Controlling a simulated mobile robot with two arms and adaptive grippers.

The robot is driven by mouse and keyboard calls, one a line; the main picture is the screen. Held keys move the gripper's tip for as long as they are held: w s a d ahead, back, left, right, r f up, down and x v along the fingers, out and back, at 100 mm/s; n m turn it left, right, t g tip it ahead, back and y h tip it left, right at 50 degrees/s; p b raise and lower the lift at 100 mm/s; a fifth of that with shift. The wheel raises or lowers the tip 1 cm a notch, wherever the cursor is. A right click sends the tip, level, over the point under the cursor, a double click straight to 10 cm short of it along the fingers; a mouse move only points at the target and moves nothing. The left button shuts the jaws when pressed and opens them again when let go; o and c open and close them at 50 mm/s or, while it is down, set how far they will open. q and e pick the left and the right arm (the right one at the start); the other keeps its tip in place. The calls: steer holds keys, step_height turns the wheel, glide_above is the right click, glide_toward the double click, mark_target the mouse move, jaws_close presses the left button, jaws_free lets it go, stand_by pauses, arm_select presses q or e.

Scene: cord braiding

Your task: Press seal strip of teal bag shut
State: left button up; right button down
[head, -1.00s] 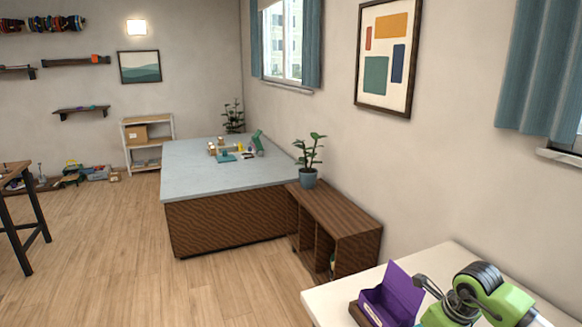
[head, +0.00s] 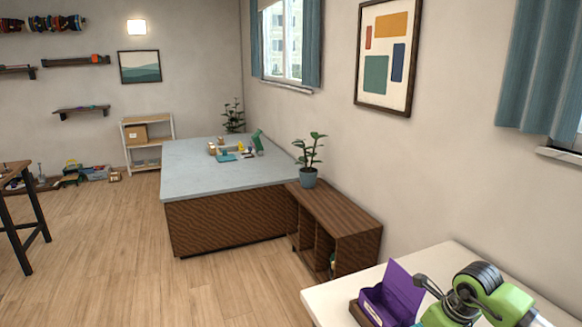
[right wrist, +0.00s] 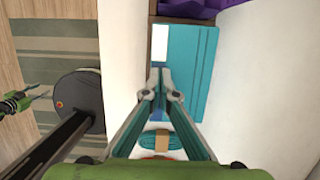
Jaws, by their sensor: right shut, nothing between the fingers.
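The teal bag (right wrist: 193,75) lies flat on the white table in the right wrist view. The fingers hide part of that edge. In the head view my green right arm shows at the bottom right, and the bag is not visible. A small green part with thin prongs, apparently my left gripper (right wrist: 30,99), shows at the left edge.
A teal bundle with a tan band (right wrist: 160,142) lies between my right fingers' bases in the picture. An open purple box (head: 392,292) stands in a brown tray (head: 359,312) on the white table (head: 325,299). The table's edge and floor lie left in the wrist view.

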stand_by(0.3)
steer(key=shift+r, duration=0.6)
steer(key=shift+w+a+b, duration=0.2)
steer(key=shift+w+a, duration=0.1)
steer(key=shift+w, duration=0.45)
steer(key=shift+w+a+b, duration=0.15)
steer(key=shift+w+a, duration=0.2)
steer(key=shift+w, duration=0.4)
steer(key=shift+w+a+b, duration=0.2)
steer(key=shift+w+a, duration=0.1)
steer(key=shift+w, duration=0.45)
steer(key=shift+f+b, duration=0.5)
steer(key=shift+f, duration=0.15)
steer(key=shift+r, duration=0.1)
steer(key=w+p+v, duration=0.1)
steer(key=p+v, duration=0.3)
steer(key=v, duration=0.3)
steer(key=shift+w+a+r+p, duration=0.3)
steer(key=shift+r+p, duration=0.1)
steer(key=shift+r, duration=0.2)
